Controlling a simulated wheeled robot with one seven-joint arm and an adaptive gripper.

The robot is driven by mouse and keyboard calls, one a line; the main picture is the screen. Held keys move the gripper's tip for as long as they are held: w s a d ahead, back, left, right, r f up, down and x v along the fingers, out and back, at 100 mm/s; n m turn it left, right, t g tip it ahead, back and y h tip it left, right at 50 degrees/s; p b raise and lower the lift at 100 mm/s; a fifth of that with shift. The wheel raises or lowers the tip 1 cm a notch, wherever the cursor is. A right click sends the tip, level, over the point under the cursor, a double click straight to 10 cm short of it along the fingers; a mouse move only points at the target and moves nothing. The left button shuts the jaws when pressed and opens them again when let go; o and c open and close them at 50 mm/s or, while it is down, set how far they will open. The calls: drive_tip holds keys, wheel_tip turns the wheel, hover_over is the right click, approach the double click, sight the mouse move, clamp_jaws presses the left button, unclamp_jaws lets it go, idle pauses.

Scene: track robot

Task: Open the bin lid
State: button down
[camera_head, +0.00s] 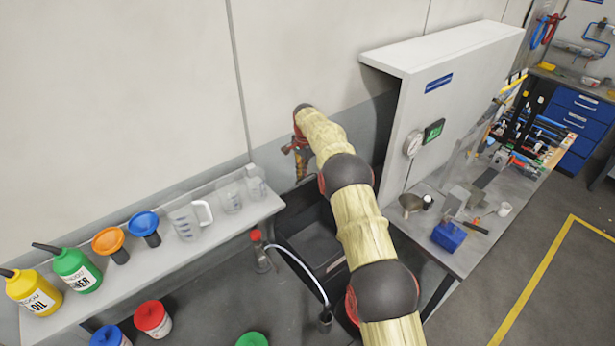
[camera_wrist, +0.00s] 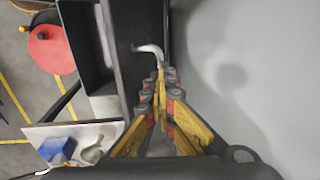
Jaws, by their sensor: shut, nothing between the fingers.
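The dark bin (camera_head: 318,238) stands between the left shelf and the right bench, partly hidden by my arm. In the wrist view, its dark, box-like part (camera_wrist: 82,45) lies left of the fingers, with a long dark panel beside it. I cannot tell for sure which part is the lid. A pale curved handle (camera_wrist: 150,49) sticks out over the dark panel, right by my fingertips; whether they touch it is unclear. My gripper (camera_wrist: 164,74) is shut and empty. In the head view, my gripper (camera_head: 301,165) points down near the wall, behind the bin.
The left shelf (camera_head: 190,250) holds bottles, funnels and clear jugs. The right bench (camera_head: 455,250) holds a blue box (camera_head: 449,236) and small tools. A red-capped bottle (camera_head: 256,238) and a bent tube (camera_head: 305,272) are left of my arm. A tall white panel (camera_head: 450,100) rises to its right.

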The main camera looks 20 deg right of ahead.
drive_tip(key=shift+w+a+f+p, duration=0.4)
drive_tip(key=shift+w+f+p, duration=0.25)
drive_tip(key=shift+w+f, duration=0.05)
drive_tip(key=shift+w+a+f+p, duration=0.4)
drive_tip(key=shift+w+f+p, duration=0.25)
drive_tip(key=shift+w+f, duration=0.05)
drive_tip(key=c, duration=2.5)
unclamp_jaws()
drive_tip(key=o, duration=0.6)
drive_tip(key=shift+w, duration=0.15)
drive_tip(key=r, duration=1.3)
drive_tip(key=shift+d+r, duration=0.2)
drive_tip(key=shift+r, duration=0.15)
